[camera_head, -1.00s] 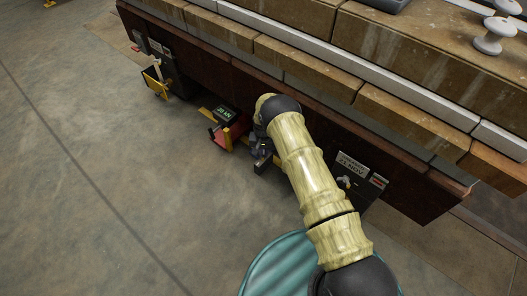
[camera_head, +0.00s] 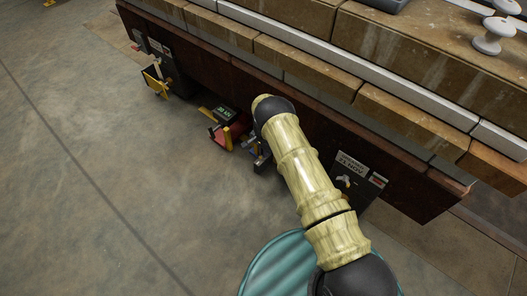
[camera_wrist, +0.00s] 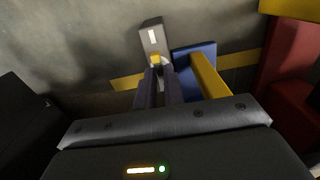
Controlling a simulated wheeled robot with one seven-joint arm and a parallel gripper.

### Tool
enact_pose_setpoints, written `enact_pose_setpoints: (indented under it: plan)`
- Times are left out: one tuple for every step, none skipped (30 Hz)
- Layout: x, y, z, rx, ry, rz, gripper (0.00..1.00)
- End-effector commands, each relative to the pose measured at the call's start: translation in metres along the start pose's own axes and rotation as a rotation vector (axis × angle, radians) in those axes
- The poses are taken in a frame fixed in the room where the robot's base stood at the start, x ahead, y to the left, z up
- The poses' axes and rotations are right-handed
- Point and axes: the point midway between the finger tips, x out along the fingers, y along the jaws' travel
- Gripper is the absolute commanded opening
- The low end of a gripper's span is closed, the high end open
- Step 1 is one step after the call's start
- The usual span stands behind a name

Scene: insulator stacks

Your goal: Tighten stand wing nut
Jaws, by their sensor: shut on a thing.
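In the wrist view, the two dark fingers of my gripper (camera_wrist: 158,84) are shut on a small yellow piece, which looks like the wing nut (camera_wrist: 156,59). It sits at the lower end of a grey upright block (camera_wrist: 151,37) with a white mark, seemingly part of the stand. The fingers cover part of the nut, so its wing angle cannot be told. A blue block (camera_wrist: 188,55) with a yellow bar (camera_wrist: 209,76) stands just right of the fingers. In the head view, my arm mostly hides the gripper and the nut.
The dark bench side (camera_head: 310,135) rises behind. A labelled dark box (camera_head: 352,180) is at right. Open floor (camera_head: 110,200) lies left.

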Motion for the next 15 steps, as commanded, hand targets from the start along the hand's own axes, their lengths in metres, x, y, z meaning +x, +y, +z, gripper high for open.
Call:
enact_pose_setpoints:
  plan:
    - [0.0004, -0.0003, 0.0014, 0.003, -0.003, 0.000, 0.00]
    - [0.0004, -0.0003, 0.0014, 0.003, -0.003, 0.000, 0.00]
    - [0.0004, -0.0003, 0.0014, 0.003, -0.003, 0.000, 0.00]
    - [0.0004, -0.0003, 0.0014, 0.003, -0.003, 0.000, 0.00]
    - [0.0004, -0.0003, 0.0014, 0.003, -0.003, 0.000, 0.00]
    - [0.0004, -0.0003, 0.0015, 0.002, -0.003, 0.000, 0.00]
    - [0.0004, -0.0003, 0.0015, 0.002, -0.003, 0.000, 0.00]
    - [0.0004, -0.0003, 0.0015, 0.002, -0.003, 0.000, 0.00]
    - [0.0004, -0.0003, 0.0015, 0.002, -0.003, 0.000, 0.16]
    - [0.0004, -0.0003, 0.0014, 0.002, -0.003, 0.000, 0.22]
    - [0.0004, -0.0002, 0.0013, 0.002, -0.003, 0.000, 0.28]
    - [0.0003, -0.0002, 0.0012, 0.002, -0.002, 0.000, 0.32]
    - [0.0003, -0.0002, 0.0011, 0.001, -0.002, 0.000, 0.32]
    - [0.0003, -0.0002, 0.0010, 0.001, -0.002, 0.000, 0.32]
    - [0.0003, -0.0001, 0.0008, 0.001, -0.002, 0.000, 0.32]
